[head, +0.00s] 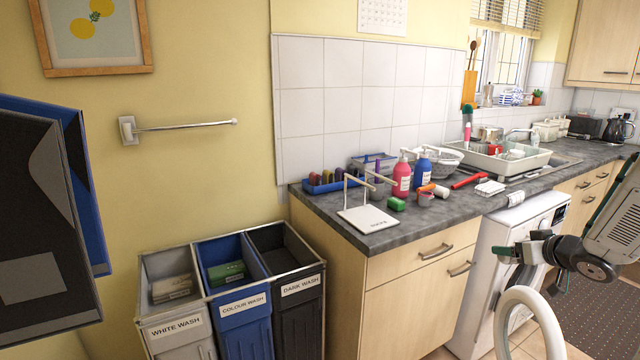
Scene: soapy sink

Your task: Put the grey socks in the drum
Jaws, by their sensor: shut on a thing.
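My gripper (520,250) is at the right, in front of the white washing machine (490,265). It is shut on a small dark grey thing that looks like the grey socks, mostly hidden by the fingers. The machine's round white door (530,300) stands open below the gripper. The dark drum opening lies behind the gripper and door and is largely hidden. I cannot tell whether the gripper is inside the opening or in front of it.
A laundry sorter stands left, with a beige bundle (172,288) in white wash, a green one (228,272) in colour wash, and dark wash (303,288) looking empty. The worktop (395,236) above the machine holds bottles and a dish rack (500,160). Floor shows between.

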